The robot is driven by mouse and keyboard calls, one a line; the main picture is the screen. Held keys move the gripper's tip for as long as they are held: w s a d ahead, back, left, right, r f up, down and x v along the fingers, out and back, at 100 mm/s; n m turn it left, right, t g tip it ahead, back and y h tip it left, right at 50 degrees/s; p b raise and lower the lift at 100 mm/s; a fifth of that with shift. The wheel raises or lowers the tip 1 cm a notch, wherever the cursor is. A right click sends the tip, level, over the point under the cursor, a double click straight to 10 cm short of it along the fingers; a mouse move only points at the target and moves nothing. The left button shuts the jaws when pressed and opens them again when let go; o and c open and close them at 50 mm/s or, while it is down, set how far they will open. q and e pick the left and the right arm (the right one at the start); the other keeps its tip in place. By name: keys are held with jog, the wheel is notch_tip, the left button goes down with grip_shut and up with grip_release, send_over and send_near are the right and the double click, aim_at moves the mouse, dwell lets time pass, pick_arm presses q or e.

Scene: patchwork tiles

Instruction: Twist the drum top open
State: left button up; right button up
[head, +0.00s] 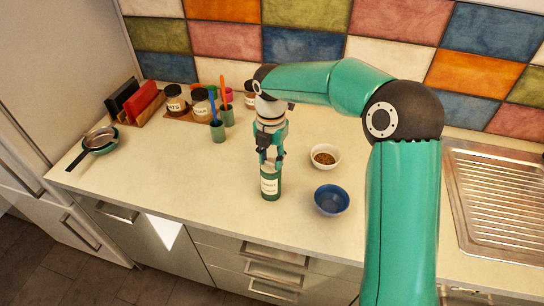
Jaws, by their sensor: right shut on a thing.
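The drum (270,186) is a small green cylinder with a pale label, standing upright on the counter near its front middle. My right gripper (271,163) points straight down over it and is shut on the drum's top. The fingers cover the top, so its edge and whether it is loose cannot be seen. My right arm comes in from the right and arches over the counter. My left gripper is not in view.
A blue bowl (331,200) and a white bowl (324,157) with brown contents stand right of the drum. Green cups (218,132) with utensils, jars (176,101) and a pan (97,140) stand behind and left. A sink (495,200) is at right. The counter left of the drum is clear.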

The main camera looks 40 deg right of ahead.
jog(key=shift+f+n, duration=0.1)
jog(key=shift+n, duration=1.1)
jog(key=o, duration=1.2)
jog(key=shift+r, duration=0.2)
jog(key=shift+c, duration=0.2)
jog(key=shift+r, duration=3)
